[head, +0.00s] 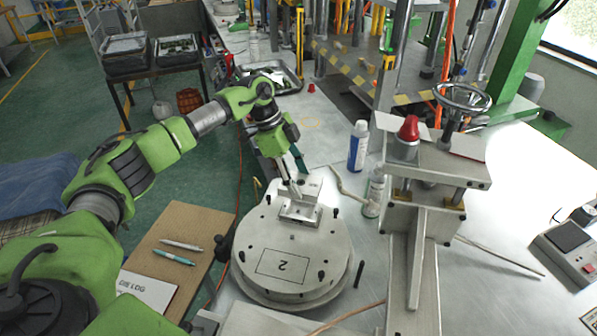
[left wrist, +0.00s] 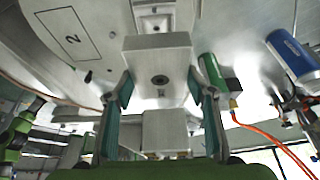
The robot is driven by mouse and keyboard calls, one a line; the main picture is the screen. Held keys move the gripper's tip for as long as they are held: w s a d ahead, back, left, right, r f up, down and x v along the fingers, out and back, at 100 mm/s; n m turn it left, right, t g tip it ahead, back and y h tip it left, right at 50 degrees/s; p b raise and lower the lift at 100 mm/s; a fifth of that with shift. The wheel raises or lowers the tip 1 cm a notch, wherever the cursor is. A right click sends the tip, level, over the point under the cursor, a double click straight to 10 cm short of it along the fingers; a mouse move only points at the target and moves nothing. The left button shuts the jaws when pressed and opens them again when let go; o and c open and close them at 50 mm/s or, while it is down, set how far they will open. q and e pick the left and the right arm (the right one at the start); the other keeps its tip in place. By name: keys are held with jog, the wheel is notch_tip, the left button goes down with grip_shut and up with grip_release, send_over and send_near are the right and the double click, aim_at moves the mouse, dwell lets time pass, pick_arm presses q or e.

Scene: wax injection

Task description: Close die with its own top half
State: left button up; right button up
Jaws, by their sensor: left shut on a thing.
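A pale metal block (head: 312,187), which looks like the die's top half, is between the fingers of my left gripper (head: 293,186). In the left wrist view the fingers are shut on this block (left wrist: 158,55), which has a round hole in its face. A metal lower part (head: 300,215) sits below it on the round plate (head: 283,268) marked "2". The block is at or just above that part; I cannot tell whether they touch. The plate also shows in the left wrist view (left wrist: 120,15). My right gripper is not in view.
A clamp stand with a handwheel (head: 462,97) and a red-topped knob (head: 408,130) stands right of the plate. A black pin (head: 358,274) lies beside the plate. The table's right side has free room.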

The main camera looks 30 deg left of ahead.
pick_arm(q)
jog(key=shift+s+d+r, duration=0.1)
jog(key=shift+s+r, duration=0.05)
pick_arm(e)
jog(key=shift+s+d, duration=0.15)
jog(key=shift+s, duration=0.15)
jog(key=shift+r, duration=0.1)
pick_arm(q)
jog(key=shift+p, duration=0.35)
notch_tip(320, 180, down, 2)
jog(key=shift+f+b, duration=0.15)
jog(key=shift+b, duration=0.5)
jog(key=shift+f+b, duration=0.7)
jog(key=shift+f, duration=1.05)
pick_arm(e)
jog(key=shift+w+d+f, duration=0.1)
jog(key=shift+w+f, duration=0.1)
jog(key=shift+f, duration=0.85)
pick_arm(q)
jog(key=shift+p, duration=1.05)
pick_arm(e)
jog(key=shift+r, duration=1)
pick_arm(q)
jog(key=shift+f+b, duration=0.45)
jog(key=shift+f, duration=0.55)
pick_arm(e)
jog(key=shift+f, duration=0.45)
